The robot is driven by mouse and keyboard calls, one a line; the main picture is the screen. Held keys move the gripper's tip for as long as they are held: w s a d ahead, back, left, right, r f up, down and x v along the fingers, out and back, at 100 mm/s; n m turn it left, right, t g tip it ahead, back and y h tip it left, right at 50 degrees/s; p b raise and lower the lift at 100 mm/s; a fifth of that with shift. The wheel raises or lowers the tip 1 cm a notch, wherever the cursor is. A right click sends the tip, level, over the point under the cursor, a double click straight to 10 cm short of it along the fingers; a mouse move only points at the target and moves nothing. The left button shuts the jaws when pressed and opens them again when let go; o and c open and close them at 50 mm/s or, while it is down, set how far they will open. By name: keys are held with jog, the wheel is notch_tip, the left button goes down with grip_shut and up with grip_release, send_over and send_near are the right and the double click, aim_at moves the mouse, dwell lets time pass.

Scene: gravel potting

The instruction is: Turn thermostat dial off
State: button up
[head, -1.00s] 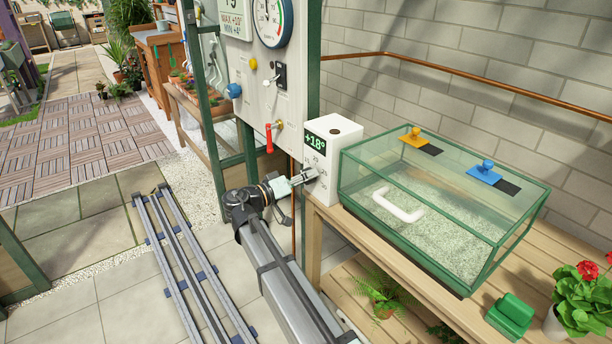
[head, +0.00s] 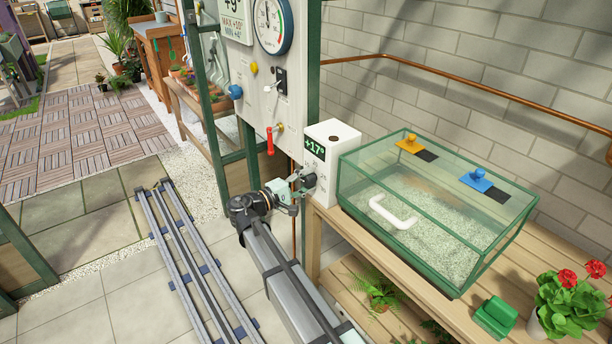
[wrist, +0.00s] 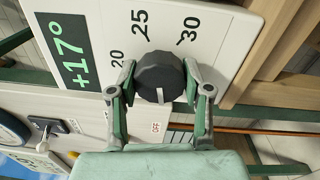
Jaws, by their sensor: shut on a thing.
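The thermostat is a white box (head: 333,146) on the left end of the wooden bench, with a green +17° display (wrist: 70,50) in the wrist view. Its dark round dial (wrist: 160,70) sits among the printed marks 20, 25 and 30. A red OFF label (wrist: 156,127) lies below the dial in that view. The dial's white pointer mark faces down towards this label. My gripper (wrist: 161,86) is shut on the dial, one finger on each side. In the head view my gripper (head: 304,184) is at the box's front face and hides part of it.
A glass case (head: 430,205) with a white handle and gravel-like grains stands right of the thermostat. A control panel (head: 262,90) with a gauge and a red lever is above left. A green object (head: 495,317) and a red-flowered pot plant (head: 565,300) are at the right.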

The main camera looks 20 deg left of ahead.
jog(key=shift+r+n+p, duration=0.1)
jog(key=shift+n+p, duration=1.05)
jog(key=shift+n, duration=0.85)
jog(key=o, duration=1.2)
jog(key=shift+w, duration=0.1)
jog(key=shift+c, duration=0.2)
jog(key=v, duration=1.2)
